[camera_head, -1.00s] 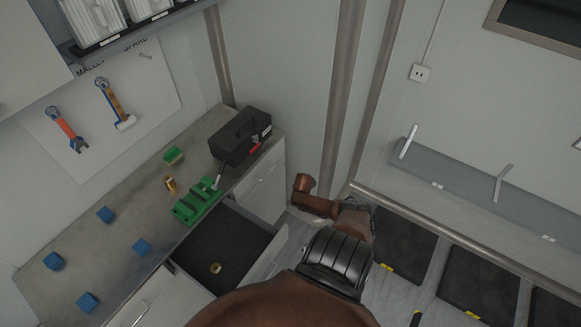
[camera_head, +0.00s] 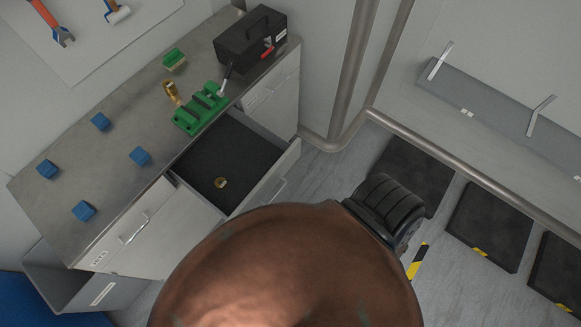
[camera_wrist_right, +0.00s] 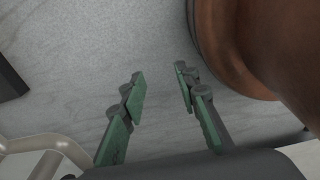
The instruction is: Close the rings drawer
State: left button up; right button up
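An open drawer (camera_head: 215,150) with a dark lining sticks out of the workbench front in the head view. A brass ring (camera_head: 220,183) lies inside it. Whether its label reads rings cannot be made out. A closed drawer front with a handle (camera_head: 136,226) is left of it. My brown arm crosses the lower middle and hides part of the open drawer's front side. My right gripper (camera_wrist_right: 160,95) shows in the right wrist view with its two green fingers apart and nothing between them, above grey floor. My left gripper is not in view.
On the bench top (camera_head: 120,180) are several blue cubes (camera_head: 140,156), a green slotted block (camera_head: 200,108), a smaller green block (camera_head: 174,59), a brass piece (camera_head: 171,92) and a black toolbox (camera_head: 250,40). Dark mats (camera_head: 490,225) lie on the floor at right.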

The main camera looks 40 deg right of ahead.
aim_at(252, 157)
jog(key=z, duration=1.4)
jog(key=k, duration=0.6)
jog(key=u, duration=0.2)
